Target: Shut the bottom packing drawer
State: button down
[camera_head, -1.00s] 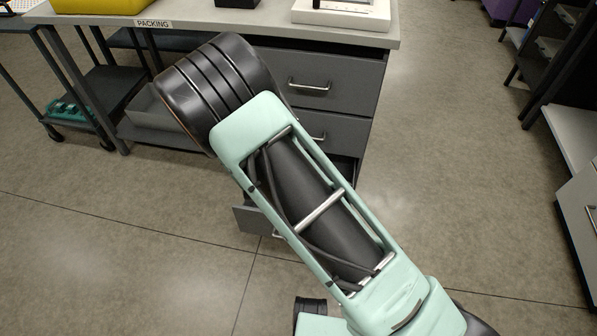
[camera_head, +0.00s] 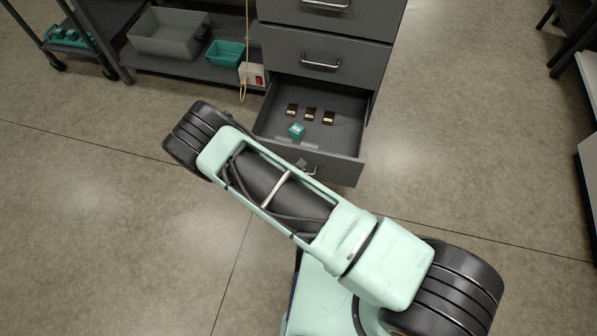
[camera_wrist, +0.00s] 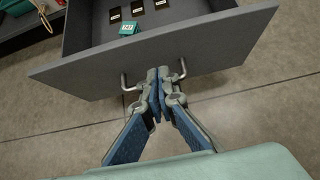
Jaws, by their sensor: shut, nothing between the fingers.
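The bottom packing drawer (camera_head: 346,128) is pulled out of the grey drawer unit, and its inside shows in the head view. It holds several small dark blocks and a teal box (camera_head: 296,131). In the wrist view the drawer's grey front panel (camera_wrist: 216,48) spans the top, with a metal handle (camera_wrist: 183,68) at its middle. My gripper (camera_wrist: 158,76) is shut and empty, its fingertips at the handle between its two ends. I cannot tell whether they touch it.
Two shut drawers (camera_head: 322,50) sit above the open one. To the left a shelf holds a grey bin (camera_head: 168,34), a teal bin (camera_head: 225,53) and a white box with a red switch (camera_head: 252,75). A cord hangs there. The floor (camera_head: 470,130) to the right is clear.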

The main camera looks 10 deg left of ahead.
aim_at(307, 152)
jog(key=w+f, duration=0.1)
jog(key=w, duration=0.1)
jog(key=w+f+b, duration=0.1)
jog(key=w, duration=0.1)
jog(key=w+f+b, duration=0.1)
jog(key=w, duration=0.1)
jog(key=shift+w+d+f, duration=0.1)
jog(key=shift+w+f, duration=0.15)
jog(key=shift+w, duration=0.05)
jog(key=shift+w+r, duration=0.15)
jog(key=shift+w, duration=0.45)
